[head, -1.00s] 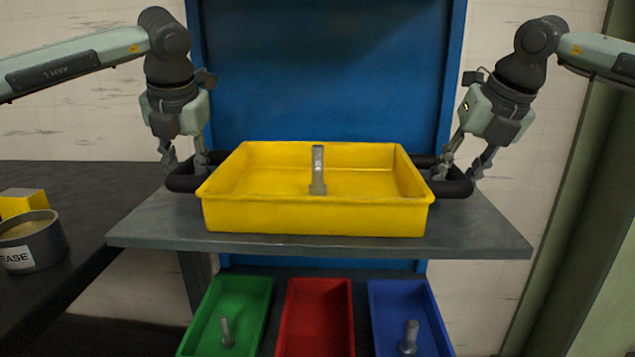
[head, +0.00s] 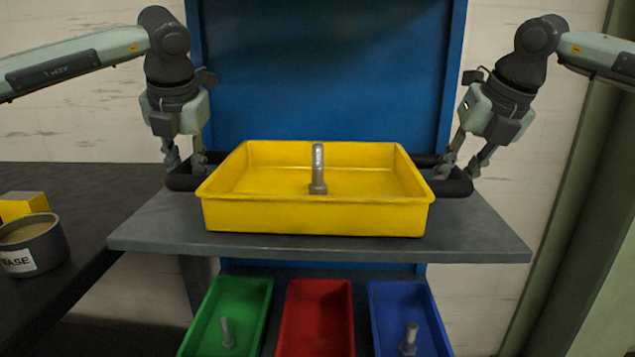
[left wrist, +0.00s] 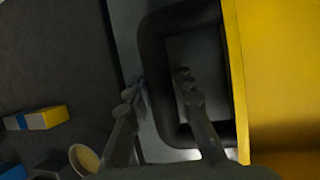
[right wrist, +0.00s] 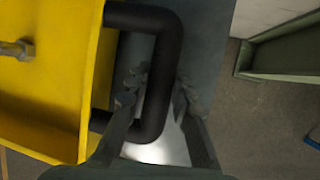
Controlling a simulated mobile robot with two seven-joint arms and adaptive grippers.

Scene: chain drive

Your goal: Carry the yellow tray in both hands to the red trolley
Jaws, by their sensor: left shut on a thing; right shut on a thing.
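The yellow tray (head: 318,218) is over a grey shelf (head: 480,240), with a grey bolt (head: 318,168) inside it. It looks level; a narrow gap under it is hard to judge. Each end has a black loop handle. My left gripper (head: 185,166) is shut on the left handle (head: 182,183), whose bar passes between the fingers in the left wrist view (left wrist: 158,88). My right gripper (head: 460,166) is shut on the right handle (head: 455,188), with the bar between the fingers in the right wrist view (right wrist: 158,90). No red trolley is in view.
Green (head: 205,310), red (head: 320,285) and blue (head: 385,310) bins sit below the shelf, with bolts in the green and blue ones. A blue panel (head: 330,70) stands behind. A dark bench (head: 90,190) with a grease tin (head: 45,255) is at left.

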